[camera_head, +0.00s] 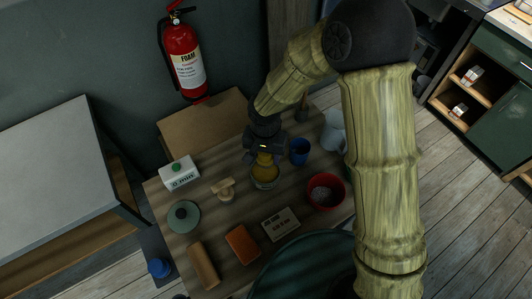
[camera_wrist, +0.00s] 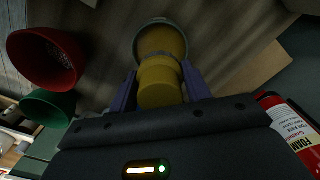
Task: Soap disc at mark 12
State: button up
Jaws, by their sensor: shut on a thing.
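My gripper (camera_head: 264,152) is shut on a yellow round piece, which also shows between the fingers in the wrist view (camera_wrist: 158,84). Directly beyond the held piece is a wider yellow round with a pale greenish rim, a glass-like vessel (camera_wrist: 162,40); I cannot tell whether the two touch. A grey-green disc with a dark centre (camera_head: 184,222) lies at the table's left. I cannot tell for sure which thing is the soap disc, and no mark 12 is readable.
A wooden piece (camera_head: 223,188) lies left of the vessel. A blue cup (camera_head: 299,152) and a red bowl (camera_head: 326,191) stand to its right. A white box (camera_head: 180,177), an orange block (camera_head: 242,244), a brown block (camera_head: 203,266) and a labelled card (camera_head: 281,224) surround it.

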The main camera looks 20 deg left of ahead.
aim_at(266, 173)
jog(key=shift+w+f+b, duration=0.1)
jog(key=shift+f+b, duration=0.45)
jog(key=shift+f, duration=0.4)
jog(key=shift+s+f+b, duration=0.2)
jog(key=shift+f+b, duration=0.65)
jog(key=shift+f, duration=0.35)
jog(key=shift+w+f+b, duration=0.15)
jog(key=shift+f+b, duration=0.25)
jog(key=shift+f, duration=0.2)
jog(key=shift+f+b, duration=0.5)
jog(key=shift+b, duration=0.05)
jog(key=shift+d+f, duration=0.1)
dwell(0.6)
